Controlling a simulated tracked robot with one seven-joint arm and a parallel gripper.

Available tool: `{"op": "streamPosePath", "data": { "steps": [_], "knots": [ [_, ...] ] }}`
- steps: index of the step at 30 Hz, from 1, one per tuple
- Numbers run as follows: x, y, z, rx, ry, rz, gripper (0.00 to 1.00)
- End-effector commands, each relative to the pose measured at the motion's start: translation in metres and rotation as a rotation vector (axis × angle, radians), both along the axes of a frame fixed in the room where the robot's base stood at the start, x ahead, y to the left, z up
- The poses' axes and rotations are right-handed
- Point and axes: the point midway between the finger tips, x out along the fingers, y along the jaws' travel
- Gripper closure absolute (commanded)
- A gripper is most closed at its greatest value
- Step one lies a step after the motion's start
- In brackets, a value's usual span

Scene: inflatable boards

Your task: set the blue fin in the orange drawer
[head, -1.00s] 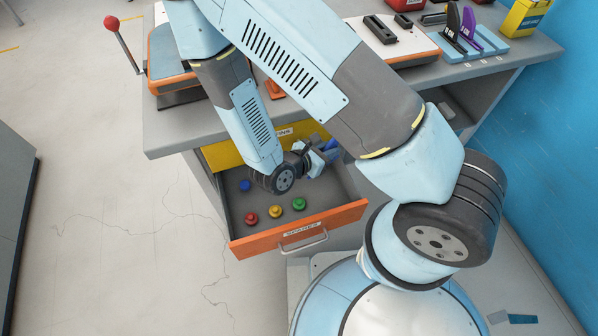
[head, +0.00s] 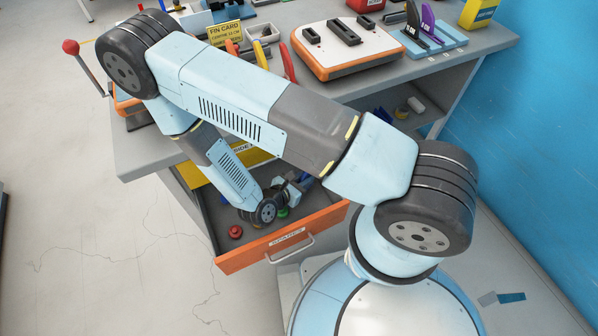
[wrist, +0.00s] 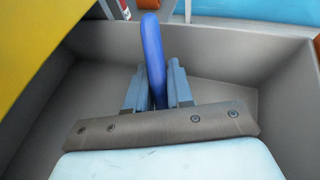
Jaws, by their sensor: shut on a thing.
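The orange drawer (head: 240,262) is pulled open, with grey inner walls and a labelled front with a handle. My gripper (head: 296,188) is low, inside the drawer's outline in the head view, partly hidden by my own wrist. In the wrist view my gripper (wrist: 157,92) is shut on the blue fin (wrist: 152,50), which stands up between the two jaws. The drawer's grey walls (wrist: 230,48) surround it there. I cannot tell whether the fin touches the drawer floor.
A red knob (head: 235,231) and a green knob (head: 283,212) lie in the drawer. A yellow drawer front (head: 197,174) is above it. On the bench are an orange-edged white board (head: 325,60), a blue rack (head: 445,42) with black and purple fins, and a sign (head: 225,34).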

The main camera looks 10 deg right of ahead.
Motion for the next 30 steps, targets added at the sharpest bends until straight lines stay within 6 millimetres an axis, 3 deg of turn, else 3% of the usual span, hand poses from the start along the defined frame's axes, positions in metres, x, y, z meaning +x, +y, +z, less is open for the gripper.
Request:
{"op": "streamPosePath", "data": {
  "steps": [5,10,14,24,25,30],
  "knots": [
    [0.013,0.004,0.0,0.002,-0.003,-0.002,1.0],
    [0.04,0.011,0.0,0.003,-0.003,-0.003,1.0],
    [0.039,0.011,-0.012,-0.001,0.001,0.0,1.0],
    [0.039,0.011,-0.014,0.0,0.0,0.0,1.0],
    [0.039,0.011,-0.014,0.0,0.0,0.0,0.77],
    [0.039,0.011,-0.013,0.0,0.0,-0.001,0.61]
  ]
}}
